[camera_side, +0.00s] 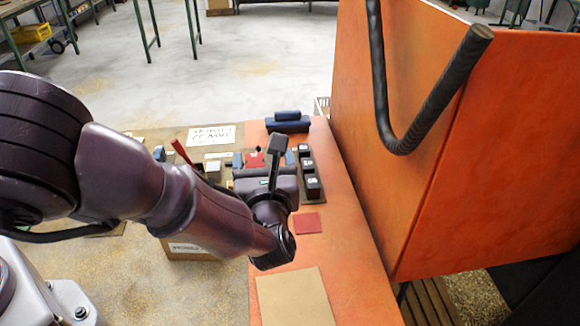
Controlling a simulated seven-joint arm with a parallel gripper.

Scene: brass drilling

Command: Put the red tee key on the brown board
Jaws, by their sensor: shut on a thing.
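The brown board (295,297) lies flat and bare on the orange bench top, at the lower middle of the side view. My gripper (262,186) is above the bench, beyond and a little left of the board. It is shut on the red tee key (181,152), whose slanted red bar sticks out to the left of the gripper. The fingertips and the point of grip are hidden behind my wrist, and only part of the key shows.
An orange cabinet (440,130) with a dark bent handle (405,145) stands close on the right. Black blocks (310,178), a red square (307,223) and a blue block (288,121) are on the bench near my gripper. An open cardboard box (190,250) is left of the board.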

